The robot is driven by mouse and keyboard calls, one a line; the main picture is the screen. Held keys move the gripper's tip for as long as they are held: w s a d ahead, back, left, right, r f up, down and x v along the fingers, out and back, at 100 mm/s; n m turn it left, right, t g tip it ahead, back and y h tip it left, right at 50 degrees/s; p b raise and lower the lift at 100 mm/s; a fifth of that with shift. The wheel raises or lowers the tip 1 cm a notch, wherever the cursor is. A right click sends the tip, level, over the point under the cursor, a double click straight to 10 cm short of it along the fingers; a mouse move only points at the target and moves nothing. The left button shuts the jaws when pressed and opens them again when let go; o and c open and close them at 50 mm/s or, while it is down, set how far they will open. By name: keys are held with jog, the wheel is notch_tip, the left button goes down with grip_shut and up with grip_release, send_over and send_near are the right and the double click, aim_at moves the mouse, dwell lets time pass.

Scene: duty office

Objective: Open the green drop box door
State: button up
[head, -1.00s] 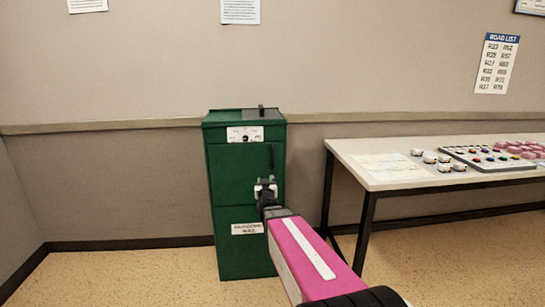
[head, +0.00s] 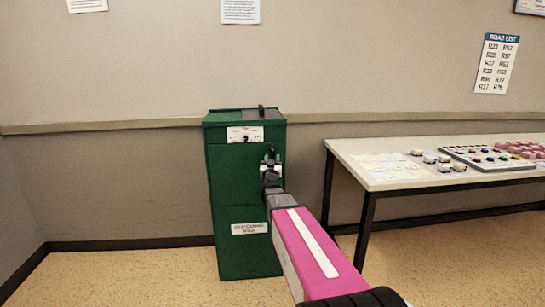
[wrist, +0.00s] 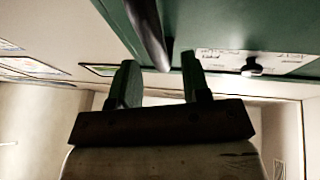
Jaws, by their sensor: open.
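The green drop box (head: 243,243) stands upright against the wall in the head view. Its door (head: 230,178) looks shut, flush with the front. A white plate with a dark knob (head: 245,134) is above the door; it also shows in the wrist view (wrist: 225,60). My gripper (head: 270,157) is in front of the door's right side, hiding most of the handle there. In the wrist view my gripper (wrist: 160,78) is open, and the dark bar handle (wrist: 148,32) ends in line with the gap between its fingers. I cannot tell whether they touch.
A white table (head: 400,182) with a button panel (head: 480,163) and small items stands to the right of the box. A road list poster (head: 496,63) hangs on the wall. The floor left of the box is clear.

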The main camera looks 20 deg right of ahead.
aim_at(272, 156)
jog(key=shift+x, duration=1.5)
